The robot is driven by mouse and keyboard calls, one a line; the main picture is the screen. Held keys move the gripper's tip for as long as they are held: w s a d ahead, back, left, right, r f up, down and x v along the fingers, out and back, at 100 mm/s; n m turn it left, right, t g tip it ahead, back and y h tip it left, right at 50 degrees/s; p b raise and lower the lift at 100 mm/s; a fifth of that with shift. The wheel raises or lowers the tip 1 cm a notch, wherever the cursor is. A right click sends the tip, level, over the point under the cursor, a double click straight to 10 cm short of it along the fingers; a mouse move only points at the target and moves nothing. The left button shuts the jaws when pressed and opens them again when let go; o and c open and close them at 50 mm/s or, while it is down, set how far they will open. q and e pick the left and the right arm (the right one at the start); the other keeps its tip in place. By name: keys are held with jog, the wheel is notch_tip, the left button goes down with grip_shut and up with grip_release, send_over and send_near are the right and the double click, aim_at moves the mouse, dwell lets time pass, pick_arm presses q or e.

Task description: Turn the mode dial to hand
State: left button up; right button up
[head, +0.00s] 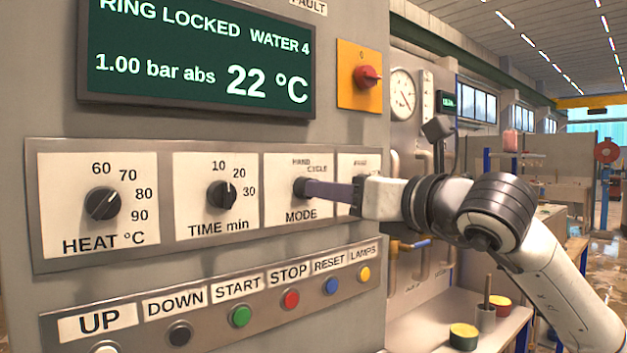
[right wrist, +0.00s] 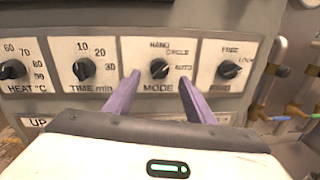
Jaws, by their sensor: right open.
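The mode dial (right wrist: 159,69) is a black knob on a white plate marked HAND, CYCLE and AUTO. Its light mark seems to point up and right, towards CYCLE, but it is small. In the head view the dial (head: 299,187) is partly covered by my gripper. My right gripper (right wrist: 160,77) is open, its two purple fingers on either side of the dial in the right wrist view. In the head view it (head: 308,189) reaches in from the right, fingertips at or close to the dial. I cannot tell whether they touch it. My left gripper is not in view.
The heat dial (head: 102,203) and time dial (head: 221,195) sit left of the mode dial. A FREE/LOCK dial (right wrist: 229,69) is close on its right. A button row (head: 240,316) runs below. A red switch (head: 368,76) and a display (head: 200,55) are above.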

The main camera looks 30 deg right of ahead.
jog(key=w+p, duration=0.2)
jog(key=w, duration=0.4)
jog(key=shift+w, duration=0.15)
jog(key=shift+f, duration=0.1)
jog(key=c, duration=1)
pick_arm(q)
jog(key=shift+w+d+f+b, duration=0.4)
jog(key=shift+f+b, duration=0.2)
jog(key=shift+b, duration=2.05)
pick_arm(e)
jog(key=shift+a+f+n+t+y, duration=0.1)
jog(key=shift+n+t+y, duration=0.05)
jog(key=shift+n, duration=2.1)
jog(key=shift+f+n+t+y, duration=0.1)
jog(key=shift+n+t+y, duration=0.05)
jog(key=shift+n, duration=2.1)
jog(key=shift+c, duration=0.2)
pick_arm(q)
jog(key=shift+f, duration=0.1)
pick_arm(e)
jog(key=shift+r, duration=0.1)
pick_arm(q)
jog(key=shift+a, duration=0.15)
pick_arm(e)
jog(key=o, duration=1)
